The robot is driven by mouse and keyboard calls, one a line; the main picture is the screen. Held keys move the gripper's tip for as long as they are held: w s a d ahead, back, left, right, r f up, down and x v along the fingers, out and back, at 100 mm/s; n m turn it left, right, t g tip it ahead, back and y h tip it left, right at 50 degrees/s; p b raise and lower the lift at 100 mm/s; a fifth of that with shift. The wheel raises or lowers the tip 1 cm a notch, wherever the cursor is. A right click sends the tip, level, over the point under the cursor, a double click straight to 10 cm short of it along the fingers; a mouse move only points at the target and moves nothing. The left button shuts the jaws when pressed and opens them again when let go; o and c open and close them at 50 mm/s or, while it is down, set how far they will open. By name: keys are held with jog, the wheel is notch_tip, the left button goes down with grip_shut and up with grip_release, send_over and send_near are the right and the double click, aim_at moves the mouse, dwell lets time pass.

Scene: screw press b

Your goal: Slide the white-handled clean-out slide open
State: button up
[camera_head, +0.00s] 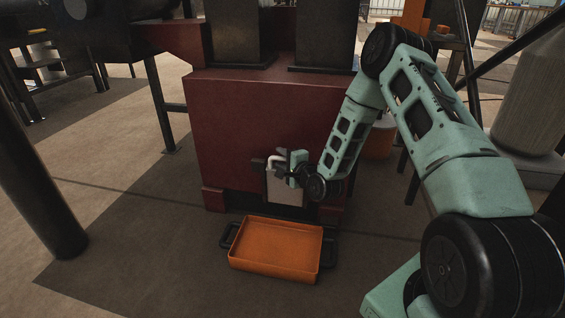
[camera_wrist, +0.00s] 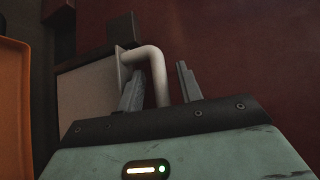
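The clean-out slide is a pale flat plate (camera_head: 286,191) low on the front of the dark red press body. Its white bent handle (camera_head: 272,160) sticks out near the plate's upper left. In the wrist view the handle (camera_wrist: 155,65) curves out from the edge of the plate (camera_wrist: 88,92) and passes between my fingers. My gripper (camera_head: 281,160) is at the handle. In the wrist view my gripper (camera_wrist: 160,68) is open, with a finger on each side of the handle. A gap shows between the handle and the right finger. The left finger is close to the handle; contact is unclear.
An orange tray (camera_head: 276,246) with dark side handles lies on the floor just below the slide. The press body (camera_head: 255,115) stands behind. A dark post (camera_head: 35,180) is at the left. Floor between post and tray is clear.

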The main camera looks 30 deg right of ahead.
grip_shut()
notch_tip(320, 180, up, 10)
jog(key=p, duration=0.8)
jog(key=shift+f+p, duration=0.1)
jog(key=shift+p, duration=0.25)
jog(key=shift+f, duration=0.1)
grip_release()
jog(key=shift+s, duration=0.15)
jog(key=s+r+p, duration=0.2)
jog(key=s+p, duration=0.3)
jog(key=s, duration=1.2)
jog(key=shift+r, duration=0.15)
